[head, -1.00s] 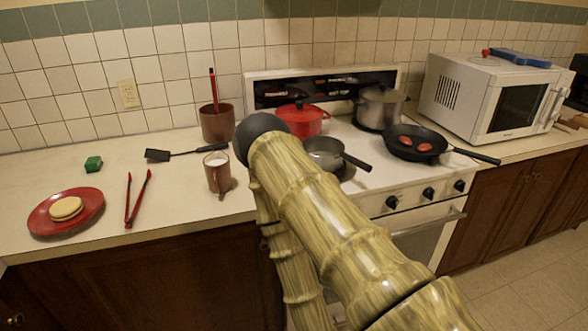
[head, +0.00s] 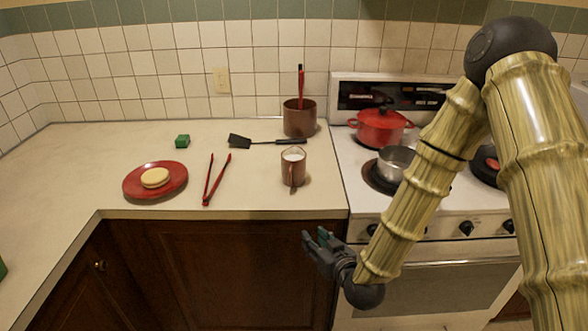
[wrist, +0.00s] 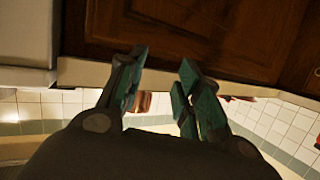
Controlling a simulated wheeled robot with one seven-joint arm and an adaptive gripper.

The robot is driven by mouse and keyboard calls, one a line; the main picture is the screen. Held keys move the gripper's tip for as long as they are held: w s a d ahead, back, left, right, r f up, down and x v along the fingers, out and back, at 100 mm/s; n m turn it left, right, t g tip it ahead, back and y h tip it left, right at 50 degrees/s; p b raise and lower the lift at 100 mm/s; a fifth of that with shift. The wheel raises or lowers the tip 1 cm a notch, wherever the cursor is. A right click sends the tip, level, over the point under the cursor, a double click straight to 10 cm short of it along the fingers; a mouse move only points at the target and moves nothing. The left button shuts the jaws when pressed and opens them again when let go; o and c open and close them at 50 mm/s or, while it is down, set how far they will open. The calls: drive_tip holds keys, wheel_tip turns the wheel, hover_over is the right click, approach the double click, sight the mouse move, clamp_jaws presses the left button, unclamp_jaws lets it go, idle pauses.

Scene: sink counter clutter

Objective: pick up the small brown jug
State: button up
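The small brown jug (head: 292,171) stands upright on the counter, close to its front edge and left of the stove. Its top shows something white inside. My gripper (head: 314,241) is in front of the cabinet, below the counter top and lower than the jug, with clear space between them. In the wrist view my gripper (wrist: 162,75) has its fingers apart with nothing held. A reddish-brown patch shows between the fingers there, and I cannot tell what it is.
A larger brown pot (head: 299,121) with a red-handled utensil stands behind the jug. The stove (head: 345,190) is at right. The counter's far left is clear.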

sight(290, 175)
drive_tip(key=w+a+r+t, duration=0.1)
drive_tip(key=w+r, duration=0.1)
drive_tip(key=r, duration=0.2)
drive_tip(key=w+a+r+t+y+p, duration=0.1)
drive_tip(key=w+r, duration=0.2)
drive_tip(key=r, duration=0.1)
drive_tip(key=w+a+r+t, duration=0.1)
drive_tip(key=w+a+r, duration=0.1)
drive_tip(key=w+r, duration=0.1)
drive_tip(key=shift+w+r+n+y+p, duration=0.25)
drive_tip(key=shift+r+n+y+p, duration=0.05)
drive_tip(key=shift+r+n, duration=0.1)
drive_tip(key=shift+f+p+x, duration=0.15)
drive_tip(key=shift+p+x, duration=0.45)
drive_tip(key=shift+x, duration=0.95)
drive_tip(key=shift+f+p+x, duration=0.15)
drive_tip(key=shift+p+x, duration=0.45)
drive_tip(key=shift+x, duration=0.95)
clamp_jaws()
